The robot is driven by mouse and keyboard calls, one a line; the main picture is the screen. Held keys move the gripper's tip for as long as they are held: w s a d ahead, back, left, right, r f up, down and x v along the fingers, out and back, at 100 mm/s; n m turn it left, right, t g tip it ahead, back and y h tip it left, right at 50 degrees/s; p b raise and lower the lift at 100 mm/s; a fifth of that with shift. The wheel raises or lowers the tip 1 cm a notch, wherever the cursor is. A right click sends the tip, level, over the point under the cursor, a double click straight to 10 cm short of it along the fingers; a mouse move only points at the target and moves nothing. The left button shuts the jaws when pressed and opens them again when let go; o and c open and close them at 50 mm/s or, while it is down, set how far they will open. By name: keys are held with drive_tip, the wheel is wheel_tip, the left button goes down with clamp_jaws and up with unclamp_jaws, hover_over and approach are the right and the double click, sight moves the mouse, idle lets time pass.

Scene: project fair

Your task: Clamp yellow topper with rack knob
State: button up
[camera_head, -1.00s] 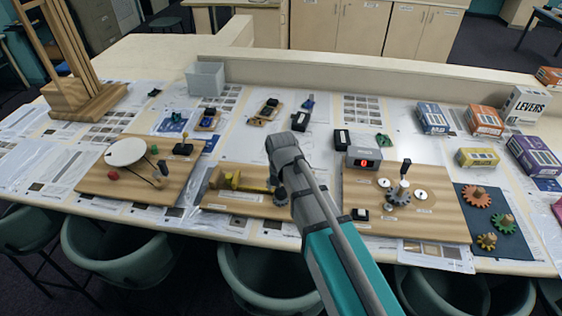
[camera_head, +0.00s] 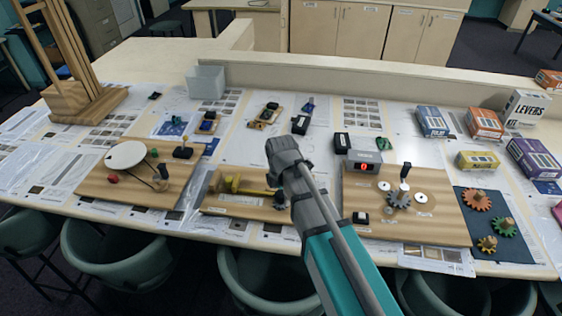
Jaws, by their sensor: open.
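My gripper (camera_head: 273,179) is open, mostly hidden below my grey wrist, over the right part of this board. It is to the right of the yellow topper and apart from it. Its fingertips are hard to make out.
A left board (camera_head: 100,190) carries a white disc (camera_head: 125,154). A right board (camera_head: 440,225) carries gears and a grey box (camera_head: 364,160) with a red display. Coloured boxes (camera_head: 484,122) stand at the right. A low ledge (camera_head: 340,82) runs behind the table.

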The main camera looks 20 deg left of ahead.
sight(281, 194)
drive_tip(key=m, duration=1.2)
drive_tip(key=shift+m, duration=0.3)
drive_tip(key=m, duration=1.2)
drive_tip(key=shift+m, duration=0.3)
wheel_tip(281, 194, up, 14)
drive_tip(key=p, duration=1.4)
drive_tip(key=shift+f, duration=0.1)
idle(0.7)
drive_tip(key=s+d+f+b, duration=0.1)
drive_tip(key=d+f+b, duration=0.2)
drive_tip(key=d, duration=0.8)
drive_tip(key=s+d+f+m+b, duration=0.1)
drive_tip(key=d+f+b, duration=0.1)
drive_tip(key=d, duration=0.9)
drive_tip(key=s+d+f+b, duration=0.1)
drive_tip(key=d+f+b, duration=0.2)
drive_tip(key=d, duration=0.8)
drive_tip(key=shift+d+f+b, duration=0.3)
drive_tip(key=shift+d+b, duration=0.05)
drive_tip(key=shift+b, duration=0.05)
